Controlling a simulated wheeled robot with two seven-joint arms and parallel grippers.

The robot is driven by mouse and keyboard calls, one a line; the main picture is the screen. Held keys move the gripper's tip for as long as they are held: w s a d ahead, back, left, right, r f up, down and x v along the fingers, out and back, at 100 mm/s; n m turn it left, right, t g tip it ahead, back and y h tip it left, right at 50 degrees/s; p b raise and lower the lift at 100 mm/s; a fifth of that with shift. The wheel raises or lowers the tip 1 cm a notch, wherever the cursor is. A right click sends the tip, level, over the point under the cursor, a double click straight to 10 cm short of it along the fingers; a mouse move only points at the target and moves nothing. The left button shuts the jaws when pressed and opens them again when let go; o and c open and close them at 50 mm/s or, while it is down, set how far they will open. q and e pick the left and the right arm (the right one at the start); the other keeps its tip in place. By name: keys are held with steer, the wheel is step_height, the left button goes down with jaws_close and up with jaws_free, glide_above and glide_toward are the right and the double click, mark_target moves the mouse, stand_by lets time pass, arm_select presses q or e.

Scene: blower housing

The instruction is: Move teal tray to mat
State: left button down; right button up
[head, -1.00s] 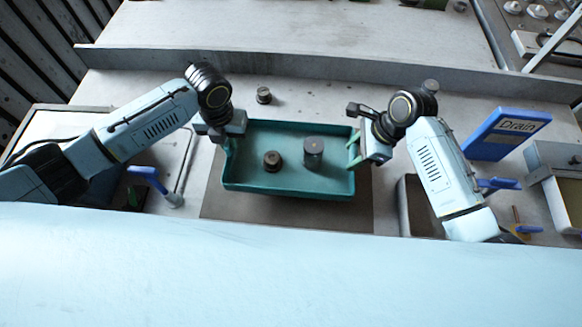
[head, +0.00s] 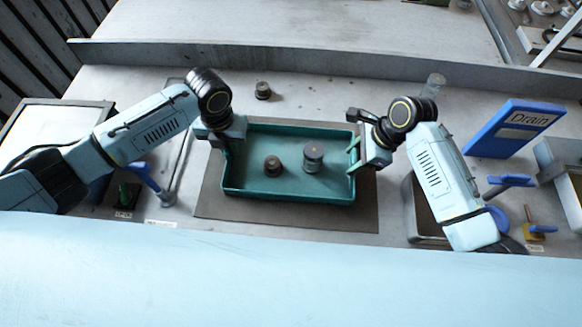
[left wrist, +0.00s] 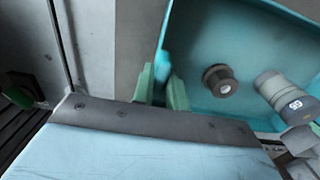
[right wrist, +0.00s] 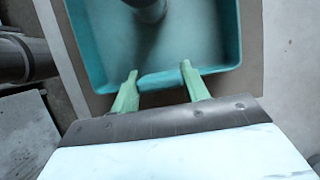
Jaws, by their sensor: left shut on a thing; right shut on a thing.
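The teal tray (head: 290,194) is a shallow rectangular tray above or on the dark grey-brown mat (head: 290,213); whether it touches the mat is hard to tell. It looks about level. Inside stand a short dark round part (head: 273,165) and a taller grey cylinder (head: 313,158). My left gripper (head: 228,147) is shut on the tray's left wall; the left wrist view shows its green fingers (left wrist: 161,88) at the wall. My right gripper (head: 353,158) is shut on the right wall, with its fingers (right wrist: 157,88) astride the rim in the right wrist view.
A small dark part (head: 263,90) and a clear cylinder (head: 433,85) stand behind the tray. A blue Drain sign (head: 513,130), an open bin (head: 425,215) and blue-handled valves (head: 510,181) are at right. Another blue handle (head: 147,176) is at left. A raised ledge (head: 290,62) runs behind.

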arm_select(q)
steer(key=c, duration=1.7)
jaws_free()
steer(key=shift+c, duration=0.2)
arm_select(e)
steer(key=o, duration=0.8)
steer(key=shift+f, duration=0.15)
arm_select(q)
steer(key=o, duration=0.3)
arm_select(e)
steer(key=o, duration=0.4)
arm_select(q)
steer(key=shift+o, duration=0.2)
arm_select(e)
steer(key=shift+r, duration=0.25)
arm_select(q)
step_height(320, 180, up, 12)
arm_select(e)
steer(key=v, duration=1.1)
steer(key=shift+d+r, duration=0.25)
steer(key=shift+r, duration=0.05)
steer(key=shift+s, duration=0.1)
